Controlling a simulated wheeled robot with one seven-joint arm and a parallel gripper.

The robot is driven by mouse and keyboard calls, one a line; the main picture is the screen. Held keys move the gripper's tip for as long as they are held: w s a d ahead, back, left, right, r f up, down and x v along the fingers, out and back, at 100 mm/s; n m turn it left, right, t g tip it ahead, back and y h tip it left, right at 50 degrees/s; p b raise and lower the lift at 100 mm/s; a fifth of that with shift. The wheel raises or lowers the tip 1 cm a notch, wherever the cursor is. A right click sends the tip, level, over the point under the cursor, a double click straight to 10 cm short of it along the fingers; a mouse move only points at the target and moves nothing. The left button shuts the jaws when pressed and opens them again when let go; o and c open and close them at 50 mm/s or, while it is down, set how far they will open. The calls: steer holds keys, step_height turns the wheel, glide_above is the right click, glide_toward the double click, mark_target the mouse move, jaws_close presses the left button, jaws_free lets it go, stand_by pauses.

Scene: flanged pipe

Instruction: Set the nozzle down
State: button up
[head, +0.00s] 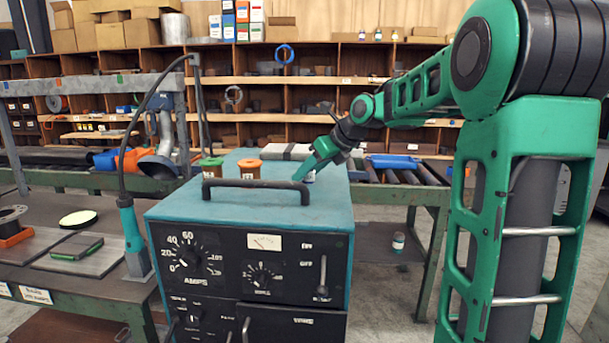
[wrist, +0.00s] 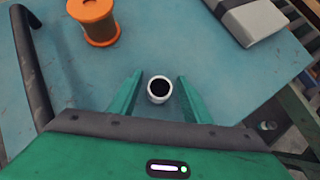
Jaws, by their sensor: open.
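The nozzle (wrist: 159,89) shows in the wrist view as a small white ring with a dark round opening, seen from above. It appears to stand upright on the blue top of the welding machine (head: 165,208). My gripper (wrist: 160,78) is open, with one green finger on each side of the nozzle and a visible gap on both sides. In the head view my gripper (head: 304,174) is low over the right part of the machine top, and it mostly hides the nozzle.
An orange spool (head: 250,168) and a green-topped spool (head: 211,167) stand behind the machine's black handle (head: 256,184). A grey box (head: 287,152) lies at the back of the top. A workbench (head: 90,235) is to the left. The top around the nozzle is clear.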

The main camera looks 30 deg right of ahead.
steer(key=v, duration=1.2)
steer(key=shift+s, duration=0.1)
